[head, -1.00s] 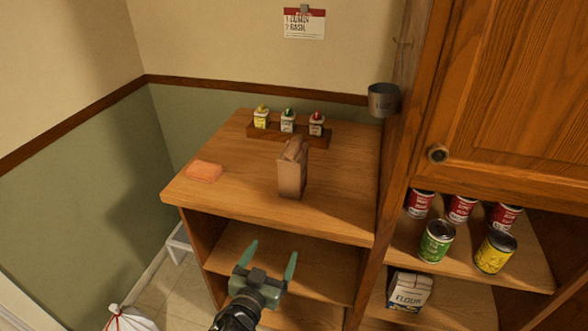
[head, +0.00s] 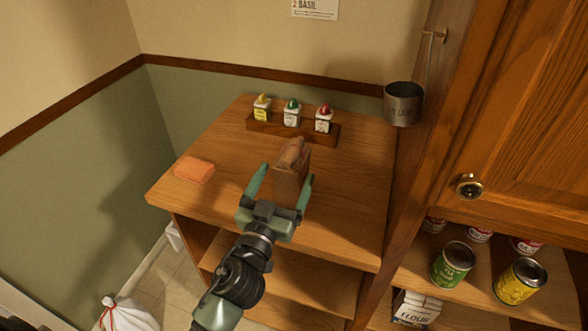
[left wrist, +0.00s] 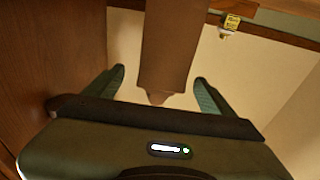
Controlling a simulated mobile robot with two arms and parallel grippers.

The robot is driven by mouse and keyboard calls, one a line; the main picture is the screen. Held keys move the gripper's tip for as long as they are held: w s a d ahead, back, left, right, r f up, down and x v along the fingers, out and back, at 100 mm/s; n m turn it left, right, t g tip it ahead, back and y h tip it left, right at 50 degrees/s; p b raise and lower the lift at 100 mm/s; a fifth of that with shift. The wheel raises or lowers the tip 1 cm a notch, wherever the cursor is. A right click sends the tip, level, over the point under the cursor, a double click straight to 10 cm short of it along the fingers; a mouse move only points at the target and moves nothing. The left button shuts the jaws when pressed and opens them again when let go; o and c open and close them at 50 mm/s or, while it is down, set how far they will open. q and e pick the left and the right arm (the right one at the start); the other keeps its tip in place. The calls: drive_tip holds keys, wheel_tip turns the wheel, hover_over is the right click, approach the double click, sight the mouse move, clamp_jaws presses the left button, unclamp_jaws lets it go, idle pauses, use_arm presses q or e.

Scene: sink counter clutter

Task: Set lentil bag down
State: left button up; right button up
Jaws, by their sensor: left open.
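The lentil bag is a brown paper bag (head: 291,185) with a crumpled top, standing upright on the wooden counter top (head: 345,215). My left gripper (head: 284,176) is open, with one finger to each side of the bag in the head view. The left wrist view shows the bag (left wrist: 178,45) between the two spread fingers, with gaps on both sides. My gripper (left wrist: 160,78) hides the bag's lower front in the head view. My right gripper is not in view.
A rack (head: 290,129) with three small bottles stands behind the bag. An orange sponge (head: 195,169) lies at the left edge. A metal cup (head: 404,104) hangs from the cabinet side at right. Cans and a flour bag (head: 415,308) fill the right shelves. The counter right of the bag is clear.

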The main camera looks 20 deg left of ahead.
use_arm(q)
drive_tip(key=shift+w+r+p, duration=0.2)
drive_tip(key=shift+w+p, duration=0.05)
drive_tip(key=shift+w, duration=0.3)
drive_tip(key=shift+w+r+p, duration=0.15)
drive_tip(key=shift+w+p, duration=0.05)
drive_tip(key=shift+w, duration=0.3)
drive_tip(key=w+p, duration=0.1)
drive_tip(key=w, duration=0.2)
drive_tip(key=shift+w, duration=0.5)
drive_tip(key=c, duration=1.9)
clamp_jaws()
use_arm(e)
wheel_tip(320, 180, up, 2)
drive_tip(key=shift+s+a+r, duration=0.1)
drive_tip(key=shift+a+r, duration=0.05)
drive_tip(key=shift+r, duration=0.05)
